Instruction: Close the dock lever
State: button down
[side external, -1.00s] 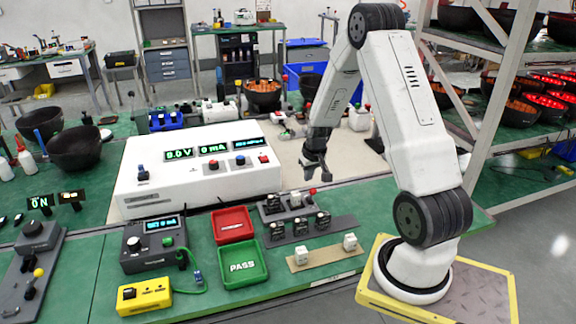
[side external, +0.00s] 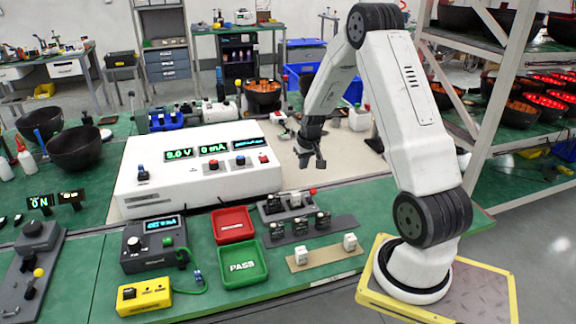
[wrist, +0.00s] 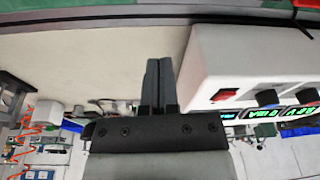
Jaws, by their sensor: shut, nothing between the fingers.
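A small grey dock (side external: 268,216) stands on the green bench, right of the white instrument, with small blocks on it. A red tip (side external: 312,191) at its right end looks like the lever's knob; its exact position is too small to tell. My gripper (side external: 312,162) hangs above and behind the dock, apart from it, over the cream surface. In the wrist view my gripper (wrist: 159,66) has its two dark fingers together with nothing between them. I cannot make out the dock or its lever in the wrist view.
The large white instrument (side external: 150,190) stands left of my gripper; it fills the right of the wrist view (wrist: 210,65). Red tray (side external: 233,224), green PASS tray (side external: 240,266), a dark strip with modules (side external: 342,226) and a beige strip (side external: 325,256) lie in front.

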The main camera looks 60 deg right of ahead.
jog(key=s+a+r, duration=0.4)
jog(key=s+r, duration=0.1)
jog(key=r, duration=0.1)
jog(key=shift+s+a, duration=0.15)
jog(key=shift+a, duration=0.15)
jog(key=shift+a+r, duration=0.1)
dwell(0.5)
jog(key=s+a+n+y, duration=0.1)
jog(key=a+n, duration=0.6)
jog(key=a, duration=2)
jog(key=shift+s+a+r, duration=0.3)
jog(key=shift+s+r, duration=0.1)
jog(key=shift+s, duration=0.25)
